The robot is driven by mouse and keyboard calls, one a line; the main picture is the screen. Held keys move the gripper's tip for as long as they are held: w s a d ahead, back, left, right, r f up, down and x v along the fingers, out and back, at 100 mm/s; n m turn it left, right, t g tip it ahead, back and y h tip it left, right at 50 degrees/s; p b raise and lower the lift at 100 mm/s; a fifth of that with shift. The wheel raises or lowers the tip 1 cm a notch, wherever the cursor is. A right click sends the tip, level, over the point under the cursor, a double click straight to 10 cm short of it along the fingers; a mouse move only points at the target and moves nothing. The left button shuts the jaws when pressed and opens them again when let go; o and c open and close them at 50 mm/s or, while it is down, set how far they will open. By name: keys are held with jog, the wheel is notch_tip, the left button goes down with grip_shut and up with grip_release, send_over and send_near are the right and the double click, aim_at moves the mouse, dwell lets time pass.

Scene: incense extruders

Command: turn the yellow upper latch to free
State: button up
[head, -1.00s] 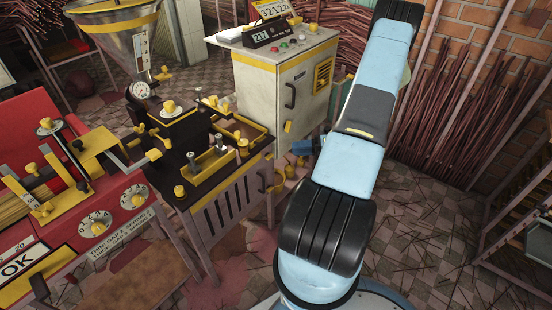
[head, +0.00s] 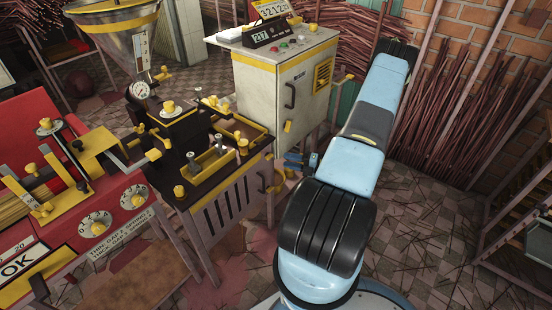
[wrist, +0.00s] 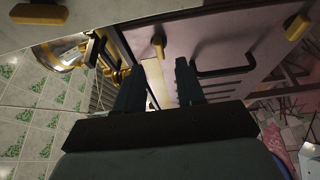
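My gripper (wrist: 158,75) is open, its two dark fingers apart with nothing held between them. In the head view it shows small and dark (head: 292,160), low beside the grey cabinet. In the wrist view a yellow latch (wrist: 158,42) stands on a pinkish panel just beyond the fingertips, apart from them. Another yellow latch or knob (wrist: 298,27) is at the upper right, past a black handle (wrist: 225,66). In the head view one yellow latch (head: 287,126) shows on the cabinet door, below its handle. I cannot tell which of these is the upper latch.
The grey cabinet (head: 262,90) stands behind the extruder (head: 222,165) with its yellow-topped parts. A red machine (head: 85,195) is at the left. Stick bundles (head: 450,120) lean on the brick wall.

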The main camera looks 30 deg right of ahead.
aim_at(272, 157)
jog(key=x, duration=0.6)
jog(key=shift+w+a, duration=0.2)
grip_shut()
